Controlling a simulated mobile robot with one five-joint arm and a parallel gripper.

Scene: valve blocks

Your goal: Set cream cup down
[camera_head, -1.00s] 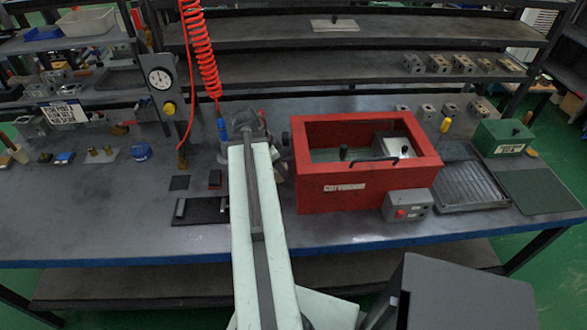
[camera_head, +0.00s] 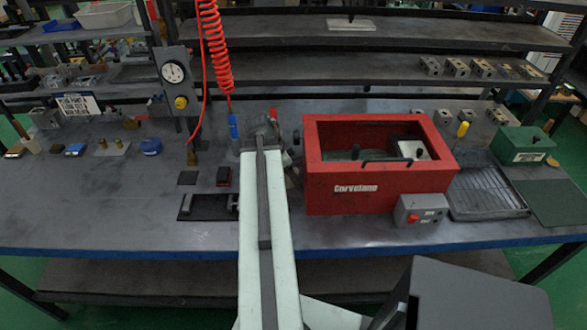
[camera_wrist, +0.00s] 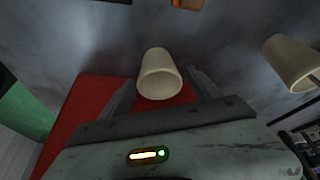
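In the wrist view, a cream cup (camera_wrist: 158,75) lies between the two finger lines of my gripper (camera_wrist: 160,90), with its wide mouth towards the camera. Gaps show between the cup and both fingers, so the fingers look spread and not closed on it. A second cream cup (camera_wrist: 289,62) is at the right edge, apart from the gripper. In the head view my arm hides its far end, and I cannot make out either cup there.
A red box (camera_head: 375,195) with a glazed top stands right of my arm, with a grey switch box (camera_head: 421,209) at its front. A dial gauge stand (camera_head: 176,74) and red coiled hose (camera_head: 214,50) are left. The bench's left front (camera_head: 90,215) is clear.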

